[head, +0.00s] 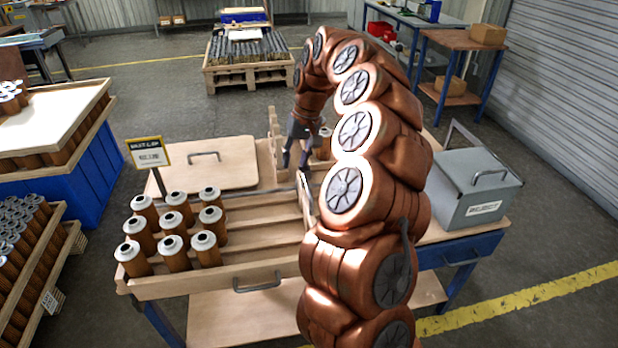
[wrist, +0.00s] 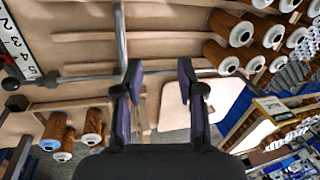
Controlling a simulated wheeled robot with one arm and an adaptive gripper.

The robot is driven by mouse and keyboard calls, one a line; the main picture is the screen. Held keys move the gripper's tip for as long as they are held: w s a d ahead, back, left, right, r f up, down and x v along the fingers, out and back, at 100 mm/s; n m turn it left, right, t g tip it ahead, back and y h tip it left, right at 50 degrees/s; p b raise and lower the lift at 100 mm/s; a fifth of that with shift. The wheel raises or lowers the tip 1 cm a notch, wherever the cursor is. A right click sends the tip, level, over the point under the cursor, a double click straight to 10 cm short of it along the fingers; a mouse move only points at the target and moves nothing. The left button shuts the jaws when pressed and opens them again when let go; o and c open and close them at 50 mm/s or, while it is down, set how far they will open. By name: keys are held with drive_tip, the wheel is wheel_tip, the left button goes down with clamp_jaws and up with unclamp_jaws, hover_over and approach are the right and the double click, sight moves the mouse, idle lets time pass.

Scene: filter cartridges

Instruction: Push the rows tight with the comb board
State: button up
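Cartridges with brown pleated bodies and pale caps (head: 172,222) stand in rows in the left part of the wooden tray (head: 225,281); several also show at the upper right of the wrist view (wrist: 240,32). My gripper (head: 296,165) points down over the back right of the tray. In the wrist view its two dark fingers (wrist: 160,112) are apart, with nothing clearly held between them. I cannot tell which is the comb board. My arm hides the tray's right side.
A wooden lid with a handle (head: 205,172) and a sign (head: 149,153) are behind the rows. A grey metal box (head: 470,197) is at the right. More cartridges, one blue-capped (wrist: 53,134), are at the wrist view's lower left, near a numbered strip (wrist: 18,45). The tray's middle lanes are empty.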

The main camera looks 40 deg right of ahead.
drive_tip(key=m, duration=0.1)
approach(308, 185)
drive_tip(key=shift+p+x, duration=1.55)
drive_tip(key=shift+x, duration=2.7)
clamp_jaws()
